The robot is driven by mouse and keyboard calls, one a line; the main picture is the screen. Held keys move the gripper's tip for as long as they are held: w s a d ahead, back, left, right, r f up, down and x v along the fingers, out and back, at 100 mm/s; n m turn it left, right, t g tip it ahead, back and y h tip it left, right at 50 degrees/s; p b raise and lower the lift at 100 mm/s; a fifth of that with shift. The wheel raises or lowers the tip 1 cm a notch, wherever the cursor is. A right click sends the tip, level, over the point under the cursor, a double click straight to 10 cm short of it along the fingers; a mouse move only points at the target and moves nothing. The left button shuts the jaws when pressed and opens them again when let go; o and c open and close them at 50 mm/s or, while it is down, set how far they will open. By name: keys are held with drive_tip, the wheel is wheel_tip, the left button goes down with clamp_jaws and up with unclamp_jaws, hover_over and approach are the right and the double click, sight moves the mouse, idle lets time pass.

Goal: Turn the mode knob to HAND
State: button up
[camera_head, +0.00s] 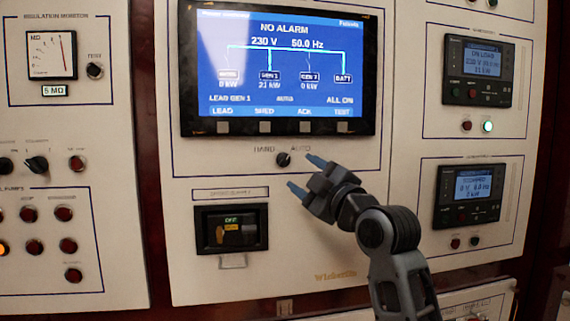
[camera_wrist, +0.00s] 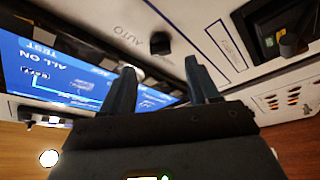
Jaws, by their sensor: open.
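The mode knob (camera_head: 283,159) is a small black knob on the cream panel under the big screen. HAND is printed at its upper left and AUTO at its upper right. Which label its pointer faces is too small to tell. My gripper (camera_head: 305,174) is open and empty, just right of and slightly below the knob, its two blue-grey fingers apart and pointing toward the panel. In the wrist view the knob (camera_wrist: 159,42) shows beyond the fingertips, between them in the picture, with AUTO beside it. The fingers do not appear to touch it.
The large screen (camera_head: 278,70) with its button row sits above the knob. A black breaker unit (camera_head: 231,228) is below left. Controller displays (camera_head: 478,70) are at the right, and lamps and smaller knobs (camera_head: 37,164) at the left. The panel around the knob is bare.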

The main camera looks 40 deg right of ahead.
sight(287, 162)
drive_tip(key=p+x, duration=0.1)
drive_tip(key=x, duration=0.5)
drive_tip(key=shift+w+d, duration=0.1)
drive_tip(key=shift+w, duration=0.2)
drive_tip(key=shift+c, duration=0.2)
drive_tip(key=c, duration=1)
